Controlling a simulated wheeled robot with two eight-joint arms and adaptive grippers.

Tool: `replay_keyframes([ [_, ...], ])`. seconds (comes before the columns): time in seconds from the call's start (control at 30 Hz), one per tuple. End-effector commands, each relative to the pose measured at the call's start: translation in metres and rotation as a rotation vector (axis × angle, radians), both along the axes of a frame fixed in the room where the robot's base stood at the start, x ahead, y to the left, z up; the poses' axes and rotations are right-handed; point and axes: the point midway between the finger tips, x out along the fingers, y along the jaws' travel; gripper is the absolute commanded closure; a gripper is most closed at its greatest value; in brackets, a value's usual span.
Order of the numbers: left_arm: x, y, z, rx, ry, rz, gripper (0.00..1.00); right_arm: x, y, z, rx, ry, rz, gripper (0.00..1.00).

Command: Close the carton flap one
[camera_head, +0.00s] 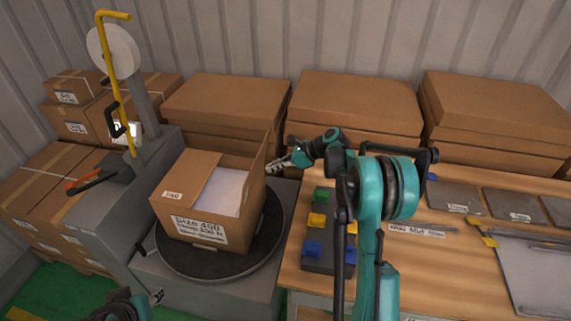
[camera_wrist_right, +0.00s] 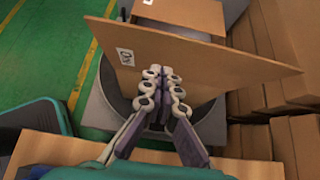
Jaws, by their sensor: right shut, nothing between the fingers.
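An open cardboard carton (camera_head: 185,215) stands on a dark round turntable (camera_head: 200,268). Its left flap (camera_head: 185,175) lies folded inward over part of the opening, and white contents (camera_head: 223,190) show beside it. The right flap (camera_head: 256,178) stands upright. In the wrist view this flap (camera_wrist_right: 210,65) bears a small white label, partly readable as "One". My right gripper (camera_head: 276,164) is shut and empty on the outer side of the upright flap. Its fingertips (camera_wrist_right: 160,85) lie in front of the flap in the wrist view; I cannot tell whether they touch it.
A tape dispenser with a yellow bar (camera_head: 118,85) stands left of the carton. Stacked cartons (camera_head: 225,100) line the back wall. A wooden workbench (camera_head: 430,265) on the right holds coloured blocks (camera_head: 318,220) and metal plates.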

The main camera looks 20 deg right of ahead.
Motion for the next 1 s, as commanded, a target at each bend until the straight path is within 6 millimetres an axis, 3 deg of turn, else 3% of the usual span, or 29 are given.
replay_keyframes([
  [0.1,0.000,0.000,-0.003,0.000,0.000,0.000,0.60,0.011,0.017,0.003,-0.001,0.000,0.003,1.00],
  [0.3,0.000,0.000,-0.005,0.000,0.000,0.000,0.60,0.020,0.030,0.008,0.000,0.001,0.001,1.00],
  [1.0,0.000,0.000,0.002,0.000,0.000,0.000,0.60,0.026,0.039,0.014,-0.042,0.027,0.002,1.00],
])
